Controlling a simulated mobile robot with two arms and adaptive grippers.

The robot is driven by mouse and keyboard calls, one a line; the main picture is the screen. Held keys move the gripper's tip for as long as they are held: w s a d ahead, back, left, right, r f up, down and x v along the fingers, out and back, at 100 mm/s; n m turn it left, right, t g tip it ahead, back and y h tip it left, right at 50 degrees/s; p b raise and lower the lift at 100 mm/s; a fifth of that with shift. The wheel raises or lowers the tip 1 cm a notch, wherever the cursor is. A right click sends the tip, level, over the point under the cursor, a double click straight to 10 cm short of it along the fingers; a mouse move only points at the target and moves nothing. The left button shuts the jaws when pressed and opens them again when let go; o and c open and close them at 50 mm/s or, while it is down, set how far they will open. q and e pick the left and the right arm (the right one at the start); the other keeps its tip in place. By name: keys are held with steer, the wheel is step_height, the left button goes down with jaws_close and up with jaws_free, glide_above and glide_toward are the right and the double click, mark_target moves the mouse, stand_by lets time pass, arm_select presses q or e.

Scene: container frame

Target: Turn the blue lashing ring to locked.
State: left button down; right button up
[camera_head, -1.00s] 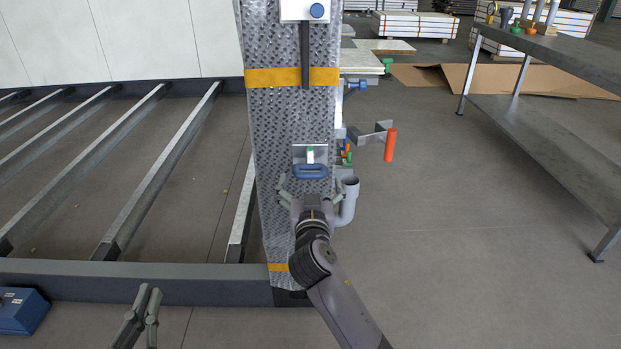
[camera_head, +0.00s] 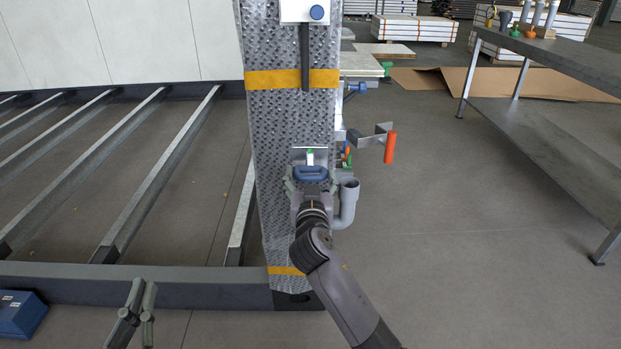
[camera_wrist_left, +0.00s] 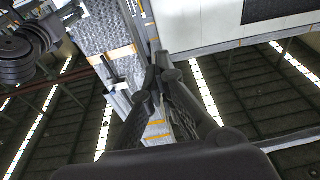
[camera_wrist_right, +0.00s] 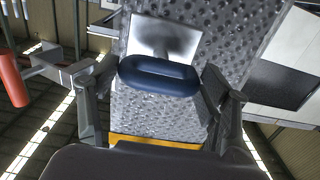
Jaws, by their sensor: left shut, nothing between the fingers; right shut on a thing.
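The blue lashing ring (camera_head: 311,173) is on a bright metal plate (camera_head: 298,155) on the dimpled grey post. My right gripper (camera_head: 311,184) is shut on the ring from below, one finger at each end. My left gripper (camera_head: 144,288) is shut and empty, low at the left, far from the ring; its fingertips meet in the left wrist view (camera_wrist_left: 160,75).
An orange handle (camera_head: 390,147) on a bracket sticks out right of the post. A grey pipe elbow (camera_head: 346,205) is close beside my right gripper. A black lever (camera_head: 305,55) hangs higher up. A metal bench (camera_head: 560,60) stands at the right; the floor between is clear.

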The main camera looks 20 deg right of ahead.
steer(key=c, duration=0.5)
